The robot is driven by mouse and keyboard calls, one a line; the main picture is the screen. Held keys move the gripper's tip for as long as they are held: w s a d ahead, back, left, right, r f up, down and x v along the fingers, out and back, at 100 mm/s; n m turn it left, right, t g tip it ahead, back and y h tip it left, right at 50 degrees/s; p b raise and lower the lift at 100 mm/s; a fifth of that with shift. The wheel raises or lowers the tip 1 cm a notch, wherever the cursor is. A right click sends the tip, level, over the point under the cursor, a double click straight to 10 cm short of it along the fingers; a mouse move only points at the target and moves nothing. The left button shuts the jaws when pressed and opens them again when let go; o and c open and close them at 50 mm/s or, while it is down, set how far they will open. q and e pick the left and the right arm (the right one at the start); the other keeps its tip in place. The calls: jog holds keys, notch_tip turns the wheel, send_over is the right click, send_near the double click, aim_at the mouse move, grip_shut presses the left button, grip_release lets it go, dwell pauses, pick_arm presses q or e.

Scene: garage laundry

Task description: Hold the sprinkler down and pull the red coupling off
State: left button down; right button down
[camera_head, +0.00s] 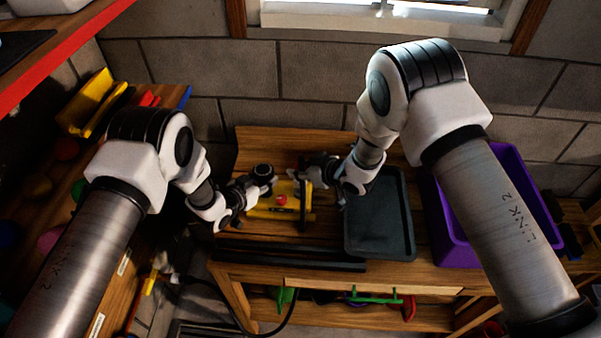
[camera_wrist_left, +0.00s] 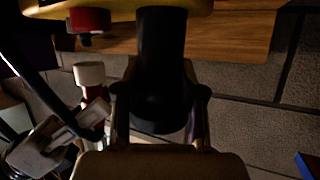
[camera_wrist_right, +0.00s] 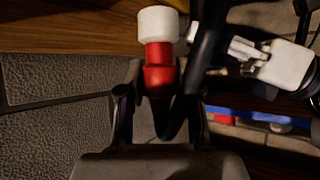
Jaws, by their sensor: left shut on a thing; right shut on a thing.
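The yellow sprinkler (camera_head: 262,213) lies on the wooden bench, with a red knob (camera_head: 281,199) on top; its yellow body also shows at the top of the left wrist view (camera_wrist_left: 225,6). My left gripper (camera_wrist_left: 158,125) is shut on the sprinkler's thick black end. The red coupling (camera_wrist_right: 160,75) has a white end and shows between the fingers of my right gripper (camera_wrist_right: 160,110), which is shut on it. A dark tube (camera_wrist_right: 205,50) passes close beside the coupling. The coupling also shows beside my left gripper (camera_wrist_left: 90,75). I cannot tell whether it still joins the sprinkler.
A dark grey tray (camera_head: 380,240) lies right of the sprinkler, and a purple bin (camera_head: 455,250) stands beyond it. Dark bars (camera_head: 290,258) lie along the bench's front. A block wall (camera_head: 320,90) rises behind. A cluttered shelf is at the left.

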jog(key=shift+r, duration=0.25)
pick_arm(q)
jog(key=c, duration=0.6)
grip_release()
